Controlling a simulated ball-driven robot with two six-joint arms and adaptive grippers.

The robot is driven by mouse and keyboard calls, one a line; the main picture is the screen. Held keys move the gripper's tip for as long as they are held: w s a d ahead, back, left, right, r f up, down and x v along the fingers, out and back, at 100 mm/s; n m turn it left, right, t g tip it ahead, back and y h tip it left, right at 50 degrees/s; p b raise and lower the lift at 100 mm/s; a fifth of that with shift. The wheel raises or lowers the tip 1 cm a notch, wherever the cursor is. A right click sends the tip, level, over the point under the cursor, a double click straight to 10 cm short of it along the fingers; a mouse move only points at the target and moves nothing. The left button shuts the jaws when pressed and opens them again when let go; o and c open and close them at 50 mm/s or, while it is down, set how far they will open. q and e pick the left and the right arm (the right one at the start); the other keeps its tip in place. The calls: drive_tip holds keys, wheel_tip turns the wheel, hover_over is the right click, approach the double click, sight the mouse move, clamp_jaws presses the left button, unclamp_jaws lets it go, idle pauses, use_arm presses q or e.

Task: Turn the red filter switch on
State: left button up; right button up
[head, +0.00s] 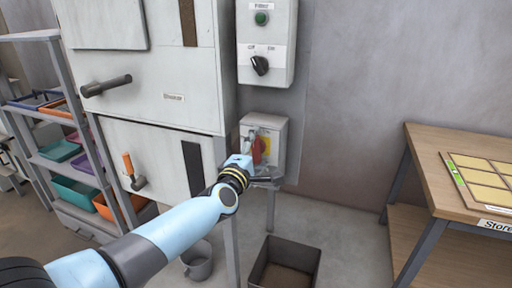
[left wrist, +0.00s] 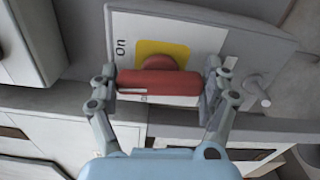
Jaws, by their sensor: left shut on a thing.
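The red filter switch handle (head: 257,153) sits on a yellow plate (head: 267,145) on the front of a small grey box (head: 280,128) low beside the cabinet. In the left wrist view the red handle (left wrist: 158,83) lies crosswise before the yellow plate (left wrist: 150,47), and a sideways "On" label (left wrist: 122,47) shows left of the plate. My left gripper (head: 250,160) is at the switch. In the left wrist view its fingers (left wrist: 160,90) are shut on the two ends of the handle. My right gripper is not in view.
A control box (head: 265,40) with a green button and black knob hangs above. A cabinet (head: 150,80) with handles stands left, beside shelves of coloured bins. A wooden table (head: 425,150) stands right. A dark bin (head: 285,265) and a bucket (head: 197,262) are on the floor.

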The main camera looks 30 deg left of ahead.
use_arm(q)
drive_tip(key=shift+m, duration=0.5)
drive_tip(key=o, duration=1.1)
drive_tip(key=shift+c, duration=0.2)
drive_tip(key=shift+s, duration=0.1)
drive_tip(key=v, duration=1.2)
drive_tip(key=shift+f, duration=0.15)
